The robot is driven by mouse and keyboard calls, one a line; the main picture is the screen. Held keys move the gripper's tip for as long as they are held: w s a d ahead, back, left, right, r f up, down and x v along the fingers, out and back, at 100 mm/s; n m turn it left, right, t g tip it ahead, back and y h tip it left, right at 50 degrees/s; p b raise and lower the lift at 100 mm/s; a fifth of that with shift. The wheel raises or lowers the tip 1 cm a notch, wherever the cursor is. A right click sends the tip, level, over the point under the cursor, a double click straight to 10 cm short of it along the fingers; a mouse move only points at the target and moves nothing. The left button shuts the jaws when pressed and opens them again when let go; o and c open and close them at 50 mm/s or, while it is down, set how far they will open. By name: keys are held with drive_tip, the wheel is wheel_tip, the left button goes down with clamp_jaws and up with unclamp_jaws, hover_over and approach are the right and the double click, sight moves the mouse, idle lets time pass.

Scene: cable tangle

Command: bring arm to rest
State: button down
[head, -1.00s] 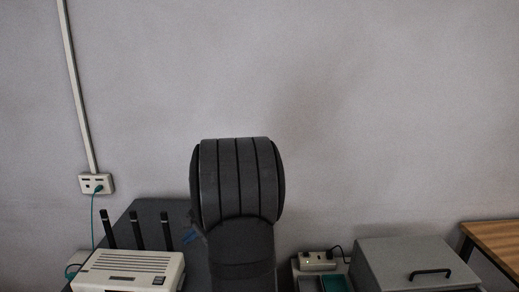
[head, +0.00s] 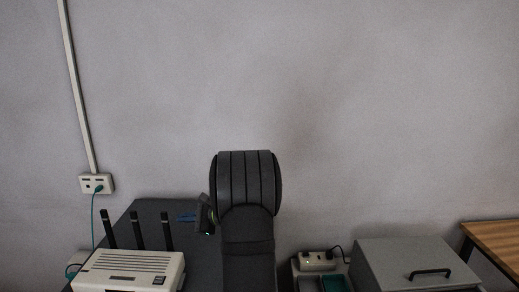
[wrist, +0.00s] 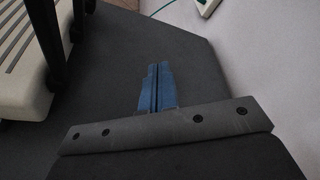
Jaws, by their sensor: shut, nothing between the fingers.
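My arm (head: 248,220) stands upright in the middle of the head view, its dark rounded joint against the wall. My gripper (wrist: 158,70) shows in the wrist view as two blue fingers lying side by side, shut and empty. It is above the dark table top (wrist: 110,60), to the right of the white router. In the head view, the blue fingers of my gripper (head: 184,217) stick out to the left of my arm. Most of the wrist is hidden behind the arm.
A white router (head: 128,270) with three black antennas stands at left. A wall socket (head: 96,184) holds a green cable. A power strip (head: 318,261), a grey lidded box (head: 415,262) and a wooden table (head: 497,241) are at right.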

drive_tip(key=shift+s+r+n, duration=0.45)
drive_tip(key=shift+r+n, duration=0.05)
drive_tip(key=shift+r, duration=0.05)
drive_tip(key=shift+w, duration=0.1)
drive_tip(key=shift+w+f+m, duration=0.2)
drive_tip(key=shift+f+m, duration=0.1)
drive_tip(key=shift+f, duration=0.1)
drive_tip(key=shift+w+f, duration=0.6)
drive_tip(key=shift+f, duration=0.3)
drive_tip(key=shift+s+n+g+h, duration=0.4)
drive_tip(key=shift+s+n+h, duration=0.25)
drive_tip(key=shift+s, duration=0.35)
drive_tip(key=shift+s+d+f+n+g+h, duration=0.15)
drive_tip(key=shift+s+n+h, duration=0.35)
drive_tip(key=shift+s+n, duration=0.1)
drive_tip(key=shift+s+d+f+n+g+h, duration=0.1)
drive_tip(key=shift+s+n+g+h, duration=0.05)
drive_tip(key=shift+s+n+h, duration=0.4)
drive_tip(key=shift+s+d+f+n+h, duration=0.1)
drive_tip(key=shift+s+d+n+h, duration=0.4)
drive_tip(key=shift+s+n, duration=0.15)
drive_tip(key=shift+s+d+n+h, duration=0.35)
drive_tip(key=shift+s+n+h, duration=0.2)
drive_tip(key=shift+s, duration=0.1)
